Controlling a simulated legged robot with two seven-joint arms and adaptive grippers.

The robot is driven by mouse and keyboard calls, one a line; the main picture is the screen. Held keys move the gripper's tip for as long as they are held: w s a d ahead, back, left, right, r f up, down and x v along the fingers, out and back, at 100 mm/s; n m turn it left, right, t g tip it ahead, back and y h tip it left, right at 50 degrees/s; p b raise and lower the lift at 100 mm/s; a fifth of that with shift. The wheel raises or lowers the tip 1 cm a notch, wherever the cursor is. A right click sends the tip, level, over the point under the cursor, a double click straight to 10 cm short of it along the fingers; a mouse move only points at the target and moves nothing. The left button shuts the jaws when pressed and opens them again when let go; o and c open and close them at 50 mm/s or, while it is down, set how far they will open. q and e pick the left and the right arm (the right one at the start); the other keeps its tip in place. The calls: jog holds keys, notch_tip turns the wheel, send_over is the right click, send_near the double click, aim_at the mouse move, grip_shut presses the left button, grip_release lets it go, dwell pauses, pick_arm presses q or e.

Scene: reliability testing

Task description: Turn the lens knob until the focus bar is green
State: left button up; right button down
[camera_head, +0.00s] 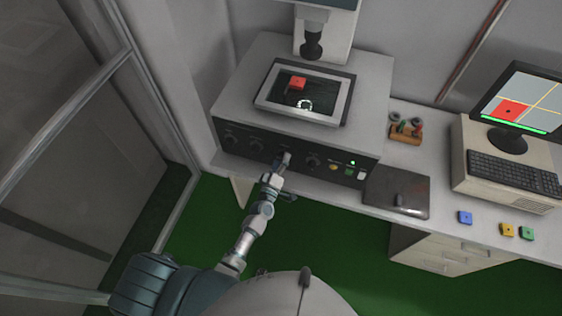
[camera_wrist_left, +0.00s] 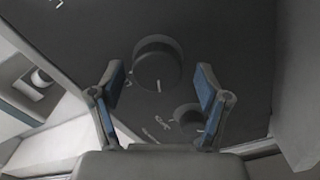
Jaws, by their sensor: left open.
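A black front panel (camera_head: 240,146) on the grey machine carries several dark round knobs; which one is the lens knob I cannot read for certain. My left gripper (camera_head: 284,161) is at the middle of this panel and covers part of it. In the left wrist view its two blue-padded fingers are apart and empty, with a large dark knob (camera_wrist_left: 158,62) ahead between them. A smaller knob (camera_wrist_left: 188,117) with a white mark is by the right finger. The monitor (camera_head: 530,90) shows a red square and a green bar (camera_head: 513,123) along its bottom. My right gripper is out of view.
A framed tray (camera_head: 336,116) with a red block (camera_head: 297,82) lies on the machine under a dark lens (camera_head: 312,43). A dark flat pad (camera_head: 390,190), small colored blocks (camera_head: 465,218) and a keyboard (camera_head: 515,174) are to the right. A glass-panelled frame stands left.

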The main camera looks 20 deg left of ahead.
pick_arm(q)
jog(key=s, duration=1.2)
jog(key=shift+a, duration=0.2)
jog(key=s+m, duration=0.5)
jog(key=m, duration=0.4)
jog(key=w+p, duration=0.1)
jog(key=w, duration=1.6)
jog(key=shift+w+d+m, duration=0.2)
jog(key=shift+d+m, duration=0.1)
jog(key=shift+d, duration=0.05)
jog(key=c, duration=1.2)
jog(key=shift+o, duration=0.2)
jog(key=shift+p, duration=0.3)
